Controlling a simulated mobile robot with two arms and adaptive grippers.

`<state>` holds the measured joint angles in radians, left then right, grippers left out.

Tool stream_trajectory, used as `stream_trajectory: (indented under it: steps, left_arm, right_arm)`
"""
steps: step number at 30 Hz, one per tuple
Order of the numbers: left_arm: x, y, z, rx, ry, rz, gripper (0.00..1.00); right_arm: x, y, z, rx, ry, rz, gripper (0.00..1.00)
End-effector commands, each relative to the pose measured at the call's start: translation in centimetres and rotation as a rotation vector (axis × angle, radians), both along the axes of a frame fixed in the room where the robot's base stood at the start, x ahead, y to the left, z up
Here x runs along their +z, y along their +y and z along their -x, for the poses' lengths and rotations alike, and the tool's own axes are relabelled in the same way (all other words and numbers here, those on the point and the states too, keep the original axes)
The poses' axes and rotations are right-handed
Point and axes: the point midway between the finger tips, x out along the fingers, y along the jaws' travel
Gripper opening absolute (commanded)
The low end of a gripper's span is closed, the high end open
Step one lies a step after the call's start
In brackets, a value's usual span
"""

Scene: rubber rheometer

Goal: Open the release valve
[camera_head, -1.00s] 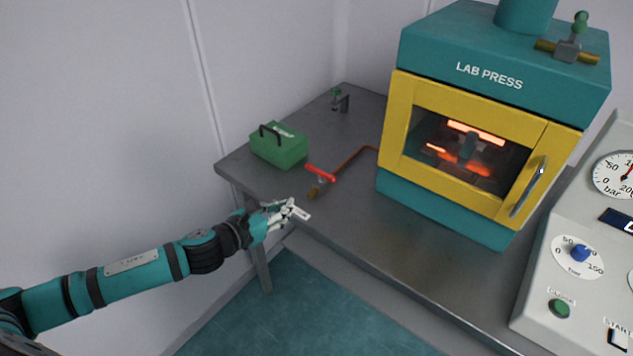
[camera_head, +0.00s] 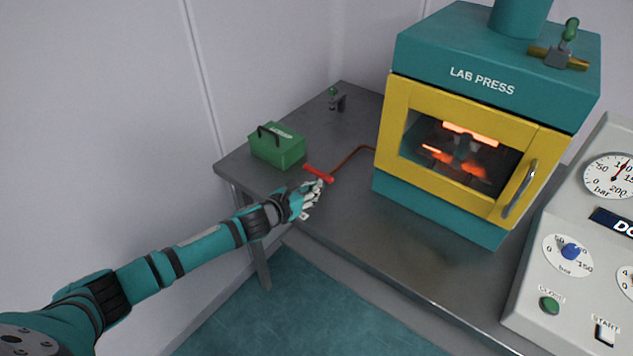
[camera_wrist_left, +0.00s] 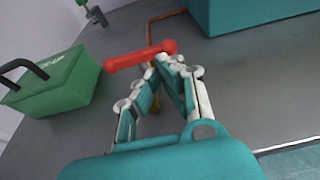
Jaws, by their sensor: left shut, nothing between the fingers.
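The valve has a red lever handle (camera_head: 318,174) on the copper pipe (camera_head: 352,157) that runs along the table to the lab press. The handle also shows in the left wrist view (camera_wrist_left: 140,57), lying crosswise just beyond my fingertips. My left gripper (camera_head: 317,189) is shut with nothing between its fingers. Its fingertips (camera_wrist_left: 163,60) are right at the handle's near side; I cannot tell whether they touch it. The valve body is mostly hidden behind my fingers. My right gripper is not in view.
A green box (camera_head: 277,147) with a black handle stands left of the valve. The lab press (camera_head: 470,110) with its glowing window stands to the right, and a grey control panel (camera_head: 580,230) at the right edge. A small green-knobbed fitting (camera_head: 335,99) is at the back. The table front is clear.

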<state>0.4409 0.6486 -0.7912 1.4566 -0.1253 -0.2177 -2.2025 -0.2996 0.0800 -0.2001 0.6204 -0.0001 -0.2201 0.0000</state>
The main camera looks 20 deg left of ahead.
Motion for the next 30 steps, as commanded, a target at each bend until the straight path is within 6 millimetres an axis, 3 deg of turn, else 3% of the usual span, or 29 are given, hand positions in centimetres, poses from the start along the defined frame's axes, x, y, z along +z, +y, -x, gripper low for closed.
stream_trajectory:
  steps: [6,30]
  left_arm:
    - [0.0,-0.6,-1.6,-0.001,0.001,0.000,0.00]
    - [-0.1,-0.9,-1.8,0.062,0.001,0.001,0.00]
  right_arm:
    - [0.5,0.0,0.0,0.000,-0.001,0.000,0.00]
    - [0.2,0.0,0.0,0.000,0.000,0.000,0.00]
